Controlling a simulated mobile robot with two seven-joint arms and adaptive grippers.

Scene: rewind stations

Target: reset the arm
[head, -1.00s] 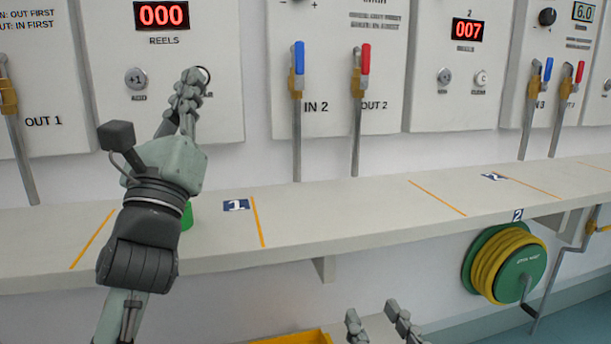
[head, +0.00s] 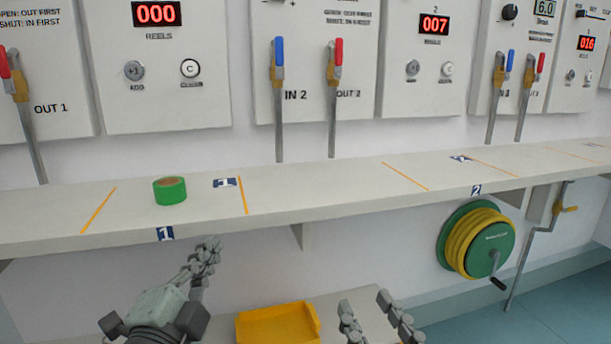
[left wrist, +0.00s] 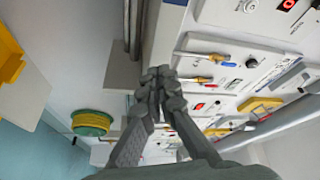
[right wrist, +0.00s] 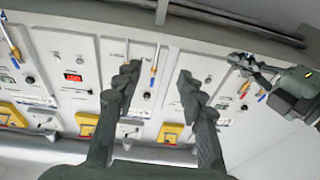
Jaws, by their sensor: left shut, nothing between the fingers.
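My left gripper (head: 208,246) is shut and empty in the head view, below the front edge of the shelf and clear of it. Its fingertips meet in the left wrist view (left wrist: 160,76). It also shows at the right of the right wrist view (right wrist: 242,62). My right gripper (head: 366,304) is open and empty at the bottom of the head view. Its spread fingers show in the right wrist view (right wrist: 158,78), with wall panels behind them.
The shelf (head: 320,187) holds a green tape roll (head: 170,191) between orange lines. Above it, the counter panel (head: 160,90) reads 000. Valve levers (head: 335,60) hang over the shelf. A yellow tray (head: 278,325) lies below; a hose reel (head: 478,240) is at right.

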